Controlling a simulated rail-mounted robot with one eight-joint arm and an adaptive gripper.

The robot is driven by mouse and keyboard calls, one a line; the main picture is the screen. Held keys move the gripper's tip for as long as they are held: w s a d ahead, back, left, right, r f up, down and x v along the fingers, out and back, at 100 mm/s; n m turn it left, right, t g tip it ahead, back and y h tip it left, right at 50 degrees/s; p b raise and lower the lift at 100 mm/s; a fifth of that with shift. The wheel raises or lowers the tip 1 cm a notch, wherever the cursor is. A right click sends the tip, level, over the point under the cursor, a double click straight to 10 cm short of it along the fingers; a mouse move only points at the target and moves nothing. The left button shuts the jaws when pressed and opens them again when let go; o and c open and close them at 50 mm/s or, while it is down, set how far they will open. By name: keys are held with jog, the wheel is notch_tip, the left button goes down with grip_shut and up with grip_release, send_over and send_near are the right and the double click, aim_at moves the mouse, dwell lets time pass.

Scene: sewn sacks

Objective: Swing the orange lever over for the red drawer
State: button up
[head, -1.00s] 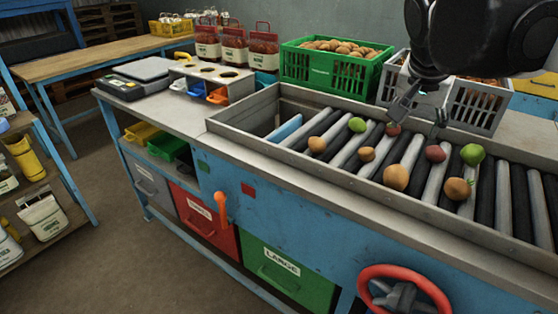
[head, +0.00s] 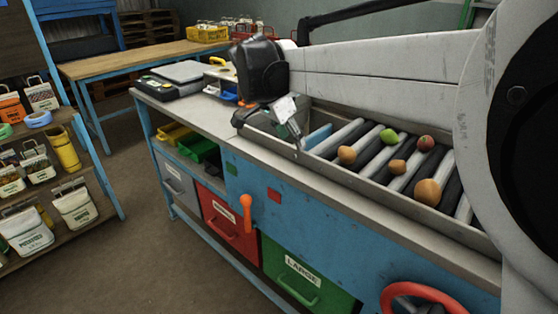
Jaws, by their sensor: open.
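The orange lever (head: 247,212) is on the blue front panel (head: 300,225) of the sorting bench, with its rounded end at the bottom. A red square mark (head: 274,195) is to its right and a green square mark (head: 232,168) to its upper left. The red drawer (head: 229,226) is below and left of the lever and looks shut. My gripper (head: 297,142) is open and empty, above the bench's front edge at the left end of the roller tray, up and right of the lever and apart from it. My arm hides much of the bench top.
A grey drawer (head: 177,186) and a green drawer (head: 299,276) flank the red one. Several fruits lie on the rollers (head: 343,134). A red handwheel (head: 421,292) is at the lower right. The floor (head: 160,260) before the drawers is clear; a shelf with sacks (head: 60,182) stands left.

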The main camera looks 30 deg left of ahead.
jog(key=s+a+f+b, duration=0.1)
jog(key=s+a+f, duration=0.7)
jog(key=f, duration=0.1)
send_near(246, 205)
jog(key=shift+g, duration=0.3)
jog(key=b+x, duration=0.1)
jog(key=x, duration=0.3)
jog(key=w+a+b+x, duration=0.1)
jog(key=x, duration=0.3)
jog(key=b+x, duration=0.1)
jog(key=x, duration=0.3)
jog(key=shift+w+a+r+b, duration=0.1)
jog(key=shift+w+a+b, duration=0.1)
jog(key=shift+b, duration=0.1)
grip_shut()
